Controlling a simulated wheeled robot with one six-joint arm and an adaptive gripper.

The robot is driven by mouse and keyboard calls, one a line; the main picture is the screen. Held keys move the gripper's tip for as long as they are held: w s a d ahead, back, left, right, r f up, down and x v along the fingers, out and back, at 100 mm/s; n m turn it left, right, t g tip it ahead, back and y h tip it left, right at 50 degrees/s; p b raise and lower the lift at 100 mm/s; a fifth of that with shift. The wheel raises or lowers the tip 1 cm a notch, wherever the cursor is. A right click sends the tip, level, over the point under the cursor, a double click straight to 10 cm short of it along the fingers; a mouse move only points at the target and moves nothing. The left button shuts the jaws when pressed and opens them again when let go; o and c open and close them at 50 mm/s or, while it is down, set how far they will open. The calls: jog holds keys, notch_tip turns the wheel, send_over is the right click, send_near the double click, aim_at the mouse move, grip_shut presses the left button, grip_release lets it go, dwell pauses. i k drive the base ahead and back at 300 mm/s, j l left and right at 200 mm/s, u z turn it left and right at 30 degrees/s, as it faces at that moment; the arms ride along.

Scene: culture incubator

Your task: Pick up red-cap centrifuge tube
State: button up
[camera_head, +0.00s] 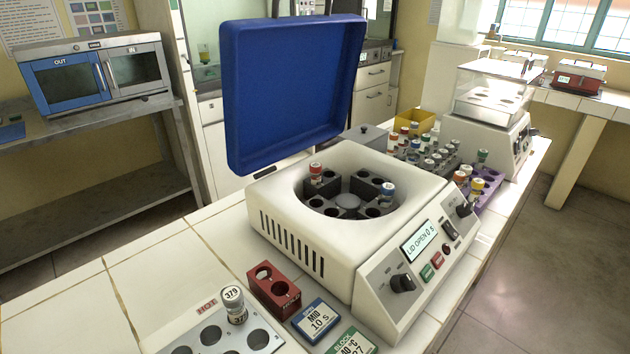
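A tube with a red cap (316,170) stands in the left part of the centrifuge rotor. A blue-cap tube (387,192) stands in the rotor's right part. The centrifuge (285,217) has its blue lid (290,90) raised, and its display (419,241) reads "LID OPEN 0 s". Another tube with a reddish cap (460,179) stands in the purple rack to the right of the centrifuge. Tubes with red caps also seem to stand in the rack behind, too small to read. My gripper is not in view.
Behind are a grey tube rack (425,158), a yellow bin (415,119) and a clear-covered machine (493,97). Left bench tiles are clear.

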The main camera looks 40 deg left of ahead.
aim_at(316, 168)
jog(key=i+l, duration=0.15)
jog(key=l, duration=0.15)
jog(key=i+l+u, duration=0.1)
jog(key=l, duration=0.25)
jog(key=i+l, duration=0.25)
jog(key=l+u, duration=0.1)
jog(key=u, duration=2.45)
